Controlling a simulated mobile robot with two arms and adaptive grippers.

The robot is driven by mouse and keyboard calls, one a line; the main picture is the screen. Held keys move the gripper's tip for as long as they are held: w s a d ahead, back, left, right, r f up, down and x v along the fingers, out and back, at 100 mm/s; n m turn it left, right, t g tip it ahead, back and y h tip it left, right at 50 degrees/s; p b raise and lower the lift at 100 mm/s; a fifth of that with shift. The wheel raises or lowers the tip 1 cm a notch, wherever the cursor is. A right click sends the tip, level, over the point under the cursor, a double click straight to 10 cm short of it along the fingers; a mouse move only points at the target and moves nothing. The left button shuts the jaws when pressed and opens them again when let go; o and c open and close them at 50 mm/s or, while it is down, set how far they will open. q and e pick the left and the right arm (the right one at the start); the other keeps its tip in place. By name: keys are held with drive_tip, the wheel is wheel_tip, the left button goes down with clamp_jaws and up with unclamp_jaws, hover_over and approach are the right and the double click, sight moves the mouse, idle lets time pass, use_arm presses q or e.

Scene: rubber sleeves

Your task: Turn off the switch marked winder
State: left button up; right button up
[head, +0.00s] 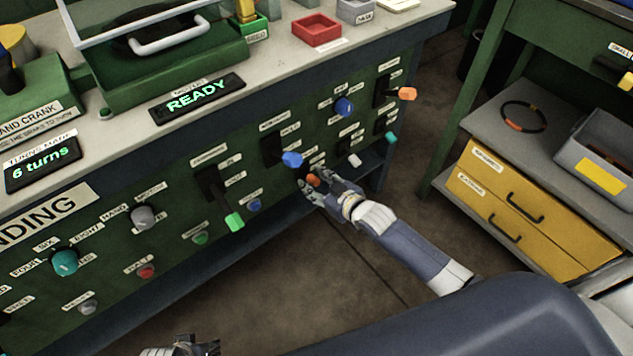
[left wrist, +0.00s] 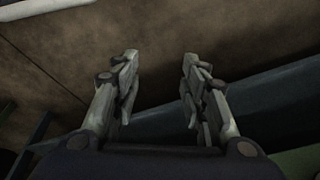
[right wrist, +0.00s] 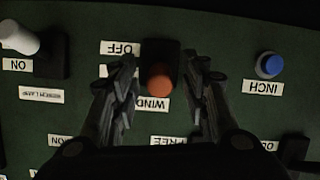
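The winder switch is a small toggle with an orange tip (right wrist: 160,82) on a black base, set in the green front panel. In the right wrist view a label partly hidden by the tip reads "WIND", and a label reading "OFF" (right wrist: 120,48) sits beside the base. The orange tip also shows in the head view (head: 313,180). My right gripper (right wrist: 163,88) is open, with one finger on either side of the switch; I cannot tell whether they touch it. My left gripper (left wrist: 155,85) is open and empty, low near the floor; it shows at the bottom of the head view (head: 185,347).
Close by are a blue INCH button (right wrist: 269,65), a white-tipped bench lamp switch (right wrist: 20,38) and a blue-handled lever (head: 292,159). A green-handled lever (head: 234,222) is left of my right gripper. Yellow drawers (head: 520,205) stand at the right, with open floor between.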

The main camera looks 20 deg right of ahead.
clamp_jaws()
